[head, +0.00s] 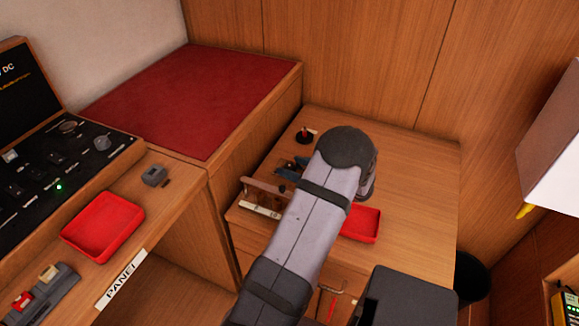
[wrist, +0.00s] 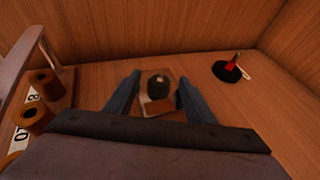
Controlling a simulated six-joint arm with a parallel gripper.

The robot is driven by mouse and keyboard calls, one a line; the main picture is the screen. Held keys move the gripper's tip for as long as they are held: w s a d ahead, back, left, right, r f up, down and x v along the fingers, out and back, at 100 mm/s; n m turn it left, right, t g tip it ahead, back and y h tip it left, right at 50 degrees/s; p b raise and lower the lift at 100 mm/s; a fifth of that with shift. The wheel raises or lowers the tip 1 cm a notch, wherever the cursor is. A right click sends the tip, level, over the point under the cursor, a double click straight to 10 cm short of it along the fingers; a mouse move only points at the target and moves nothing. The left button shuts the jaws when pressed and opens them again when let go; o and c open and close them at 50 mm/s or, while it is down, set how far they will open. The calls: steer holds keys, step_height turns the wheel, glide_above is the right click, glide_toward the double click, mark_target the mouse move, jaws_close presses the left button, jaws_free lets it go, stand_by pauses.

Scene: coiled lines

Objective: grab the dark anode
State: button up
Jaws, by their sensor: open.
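A dark rounded lump (wrist: 158,84), which looks like the dark anode, shows between my fingers in the wrist view. It sits at a small pale and brown block or pad (wrist: 157,107); whether it rests on it or behind it I cannot tell. My gripper (wrist: 159,78) is open, with one blue finger on each side of the lump and visible gaps between. In the head view my gripper (head: 290,166) is over the far left part of the wooden counter, and my arm partly hides that spot.
A black disc with a red upright piece (wrist: 230,70) stands right of the gripper in the wrist view. A wooden rack with brown cylinders (wrist: 45,83) is at left. A red tray (head: 361,224) lies partly behind my arm. The counter's right side (head: 420,190) is clear.

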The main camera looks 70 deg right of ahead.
steer(key=c, duration=1.2)
step_height(320, 180, up, 10)
